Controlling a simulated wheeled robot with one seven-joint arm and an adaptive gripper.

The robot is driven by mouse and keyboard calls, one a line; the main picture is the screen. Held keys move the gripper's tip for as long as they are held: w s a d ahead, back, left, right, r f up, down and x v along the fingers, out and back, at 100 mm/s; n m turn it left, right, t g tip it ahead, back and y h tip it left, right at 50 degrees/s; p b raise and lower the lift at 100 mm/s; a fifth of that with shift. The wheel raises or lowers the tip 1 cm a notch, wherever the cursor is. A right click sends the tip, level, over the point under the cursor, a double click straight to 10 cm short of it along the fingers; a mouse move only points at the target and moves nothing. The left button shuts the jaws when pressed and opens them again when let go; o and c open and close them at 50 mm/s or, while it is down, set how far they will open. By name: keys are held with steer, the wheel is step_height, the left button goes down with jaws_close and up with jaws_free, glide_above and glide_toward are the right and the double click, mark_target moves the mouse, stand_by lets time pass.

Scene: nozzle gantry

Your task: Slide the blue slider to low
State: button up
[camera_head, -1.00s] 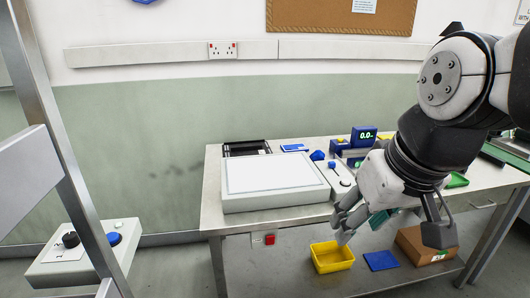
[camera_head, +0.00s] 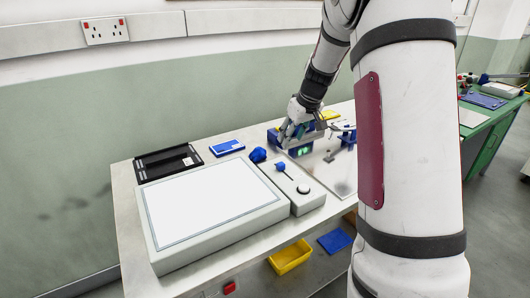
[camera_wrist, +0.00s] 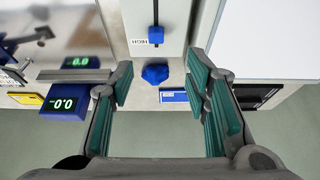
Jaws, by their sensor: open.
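The blue slider (camera_head: 281,167) is a small blue knob on a light grey control box (camera_head: 300,197). In the wrist view the slider (camera_wrist: 155,35) sits beside a HIGH label, at that end of its dark slot. The low end of the slot is not readable. My gripper (camera_head: 291,132) is beyond the box in the head view, above the far part of the table. In the wrist view its open green-padded fingers (camera_wrist: 160,78) are to either side of a faceted blue object and apart from the slider.
The faceted blue object (camera_wrist: 155,74) lies on the table near the slider box; the head view shows it too (camera_head: 258,155). A large white panel (camera_head: 215,205) stands beside the box. Blue units with green displays (camera_wrist: 66,103) are close to my fingers. A black tray (camera_head: 168,163) is farther left.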

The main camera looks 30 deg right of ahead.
mark_target(281, 164)
steer(key=x, duration=1.4)
steer(key=shift+w+d+f, duration=0.15)
steer(key=shift+w+d, duration=0.1)
steer(key=shift+d, duration=0.05)
steer(key=shift+s+p, duration=0.1)
steer(key=shift+p, duration=0.2)
jaws_close()
